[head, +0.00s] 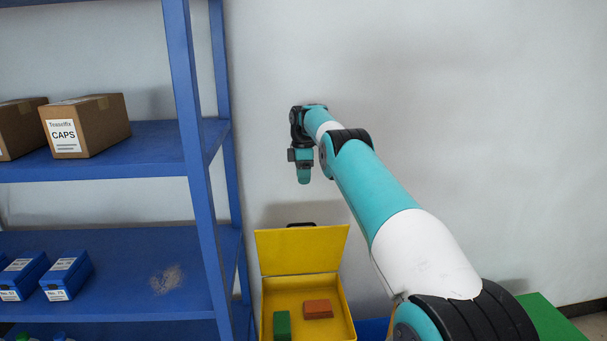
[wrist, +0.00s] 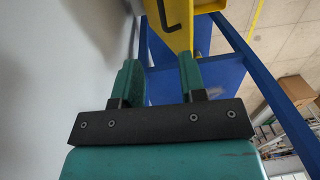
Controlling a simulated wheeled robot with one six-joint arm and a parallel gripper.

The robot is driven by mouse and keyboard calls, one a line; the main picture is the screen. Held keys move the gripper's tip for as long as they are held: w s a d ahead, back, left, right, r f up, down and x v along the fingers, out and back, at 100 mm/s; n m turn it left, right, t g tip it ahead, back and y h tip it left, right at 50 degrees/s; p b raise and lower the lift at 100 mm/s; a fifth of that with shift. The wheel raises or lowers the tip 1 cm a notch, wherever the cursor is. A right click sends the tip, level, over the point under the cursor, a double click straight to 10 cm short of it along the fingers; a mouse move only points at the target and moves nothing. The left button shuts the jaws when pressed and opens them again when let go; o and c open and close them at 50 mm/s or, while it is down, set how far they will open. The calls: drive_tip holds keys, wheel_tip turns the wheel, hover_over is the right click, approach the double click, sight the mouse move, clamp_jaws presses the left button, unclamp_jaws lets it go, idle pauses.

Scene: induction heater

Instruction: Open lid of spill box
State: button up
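The yellow spill box (head: 346,318) stands low beside the blue shelf in the head view. Its lid (head: 302,250) is raised and leans back toward the wall, with a dark handle at its top edge. Inside lie a green block (head: 282,325) and an orange-brown block (head: 318,309). My gripper (head: 303,178) hangs above the box, apart from it, pointing down. In the wrist view its two green fingers (wrist: 158,75) are apart with nothing between them. The lid with its dark handle (wrist: 178,18) shows beyond the fingertips.
A blue shelf (head: 188,120) rises at the left, its upright close to the box. It bears a cardboard box marked CAPS (head: 88,125) and small blue boxes (head: 67,275). A white wall (head: 480,120) stands behind. A green surface (head: 550,318) is at lower right.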

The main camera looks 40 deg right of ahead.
drive_tip(key=shift+r, duration=0.15)
drive_tip(key=c, duration=0.5)
drive_tip(key=shift+d+f+b, duration=0.25)
drive_tip(key=shift+f+b, duration=0.25)
drive_tip(key=shift+b, duration=0.5)
clamp_jaws()
drive_tip(key=s+a+f+t+b, duration=0.3)
drive_tip(key=s+f+t+b, duration=0.4)
drive_tip(key=b, duration=1.1)
drive_tip(key=shift+m, duration=0.5)
drive_tip(key=p+x, duration=0.2)
drive_tip(key=x, duration=0.6)
drive_tip(key=shift+w+f, duration=0.2)
drive_tip(key=shift+f, duration=0.1)
